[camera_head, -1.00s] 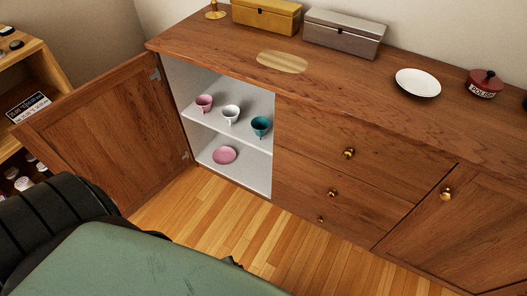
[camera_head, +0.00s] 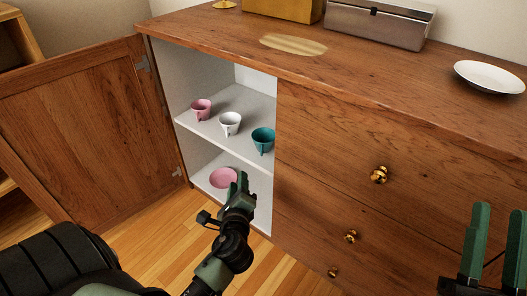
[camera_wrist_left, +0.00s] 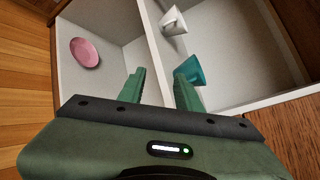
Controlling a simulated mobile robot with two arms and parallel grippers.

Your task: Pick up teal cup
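The teal cup (camera_head: 263,140) stands on the upper shelf of the open cabinet, at the right end of a row of cups, near the shelf's front edge. It also shows in the left wrist view (camera_wrist_left: 189,70), ahead of the right-hand finger, which overlaps its lower edge. My left gripper (camera_head: 240,184) is in front of the cabinet, below and left of the teal cup. In the left wrist view its fingers (camera_wrist_left: 160,88) are apart with nothing between them. My right gripper (camera_head: 495,240) is at the lower right before the drawers, its two fingers apart and empty.
A white cup (camera_head: 230,123) and a pink cup (camera_head: 201,109) stand left on the same shelf. A pink saucer (camera_head: 222,177) lies in the lower compartment. The cabinet door (camera_head: 85,125) is open to the left. Drawers with brass knobs (camera_head: 380,174) are to the right.

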